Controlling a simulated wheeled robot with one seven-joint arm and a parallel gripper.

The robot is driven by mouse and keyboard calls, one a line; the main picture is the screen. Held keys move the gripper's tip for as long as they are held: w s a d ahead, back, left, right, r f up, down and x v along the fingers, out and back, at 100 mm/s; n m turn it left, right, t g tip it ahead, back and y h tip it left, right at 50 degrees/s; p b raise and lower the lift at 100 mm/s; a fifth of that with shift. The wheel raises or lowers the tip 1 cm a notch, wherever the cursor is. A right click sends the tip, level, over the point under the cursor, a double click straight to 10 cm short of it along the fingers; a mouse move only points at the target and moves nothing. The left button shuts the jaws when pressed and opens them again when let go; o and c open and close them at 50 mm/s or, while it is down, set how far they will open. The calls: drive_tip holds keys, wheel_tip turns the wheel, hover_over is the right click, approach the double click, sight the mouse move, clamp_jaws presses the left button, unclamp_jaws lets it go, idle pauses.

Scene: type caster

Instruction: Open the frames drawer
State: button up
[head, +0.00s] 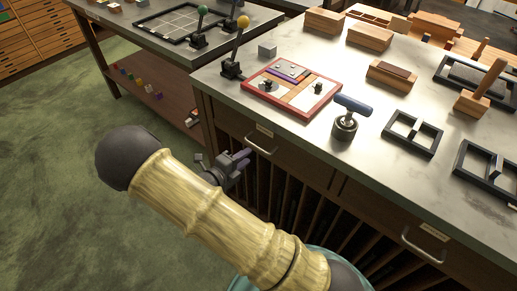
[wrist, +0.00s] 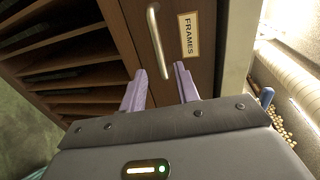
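The frames drawer (wrist: 190,70) shows in the wrist view as a dark wooden front with a label reading FRAMES (wrist: 189,35) and a metal bar handle (wrist: 157,38). In the head view the same handle (head: 262,146) is on the bench's left drawer, which looks closed. My gripper (wrist: 160,85) is open, with its two pale purple fingers apart and nothing between them. The fingertips are just short of the handle's near end, and the handle lines up roughly with the gap. In the head view my gripper (head: 240,160) is close in front of the drawer.
A second drawer handle (head: 420,247) is at the lower right. Open vertical slots (head: 290,200) lie under the drawers. The bench top holds a red-framed tray (head: 290,90), a blue-handled tool (head: 347,115) and several black frames (head: 412,133). The green floor at left is clear.

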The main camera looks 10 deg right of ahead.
sight(259, 148)
drive_tip(key=x, duration=0.8)
drive_tip(key=shift+b, duration=0.35)
drive_tip(key=shift+c, duration=0.4)
clamp_jaws()
